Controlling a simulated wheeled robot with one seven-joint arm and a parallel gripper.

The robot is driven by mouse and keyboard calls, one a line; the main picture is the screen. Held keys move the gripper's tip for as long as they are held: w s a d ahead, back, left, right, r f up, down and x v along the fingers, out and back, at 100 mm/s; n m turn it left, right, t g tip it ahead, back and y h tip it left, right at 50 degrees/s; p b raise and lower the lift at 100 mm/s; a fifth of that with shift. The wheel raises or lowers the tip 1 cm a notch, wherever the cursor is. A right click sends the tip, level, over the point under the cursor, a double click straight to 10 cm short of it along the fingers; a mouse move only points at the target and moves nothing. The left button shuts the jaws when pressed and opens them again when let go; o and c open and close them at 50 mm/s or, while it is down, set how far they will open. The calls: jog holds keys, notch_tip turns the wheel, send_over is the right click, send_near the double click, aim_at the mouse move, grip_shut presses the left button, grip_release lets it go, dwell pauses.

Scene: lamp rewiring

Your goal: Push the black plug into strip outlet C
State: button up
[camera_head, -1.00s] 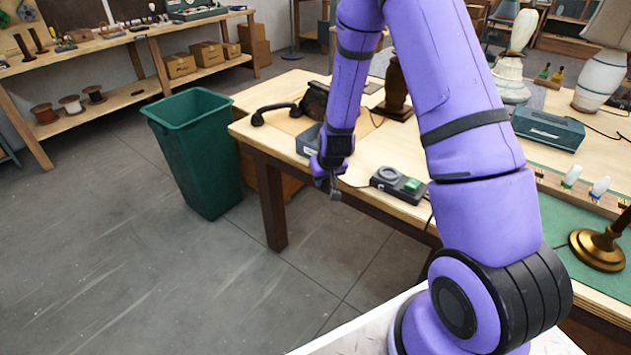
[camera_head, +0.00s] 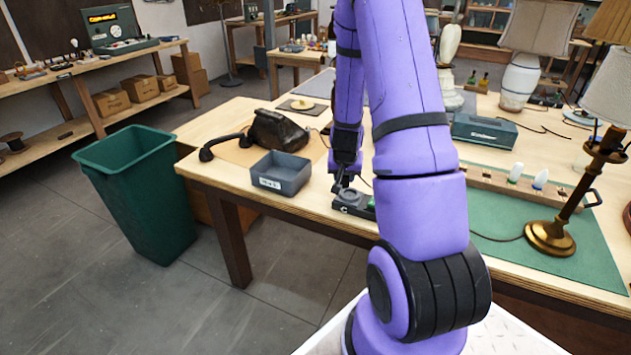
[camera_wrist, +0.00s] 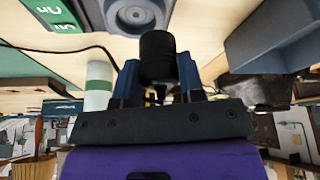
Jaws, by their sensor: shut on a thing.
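My gripper (camera_head: 342,187) hangs over the front of the workbench, at the left end of a dark outlet strip (camera_head: 352,204). In the wrist view my gripper (camera_wrist: 158,88) is shut on the black plug (camera_wrist: 157,55), a dark cylinder between the two fingers. The strip shows at the top of that view, with a round grey socket (camera_wrist: 135,14) just beyond the plug and a green part (camera_wrist: 55,12) to its left. The plug looks apart from the socket, but the gap is hard to judge. I cannot read an outlet letter. My arm hides the strip's right part in the head view.
A grey tray (camera_head: 281,172) stands left of the strip, with a black telephone-like object (camera_head: 275,130) behind it. A green bin (camera_head: 140,195) stands on the floor. A brass lamp (camera_head: 552,236) is on the green mat (camera_head: 585,255). A cable (camera_wrist: 95,50) passes beside the gripper.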

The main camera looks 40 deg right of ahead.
jog(key=shift+s+d+r+m, duration=0.15)
jog(key=shift+s+d+m, duration=0.25)
jog(key=shift+s+d, duration=0.4)
jog(key=shift+f, duration=1.65)
jog(key=shift+f, duration=0.5)
jog(key=o, duration=1)
notch_tip(320, 180, up, 7)
dwell(0.4)
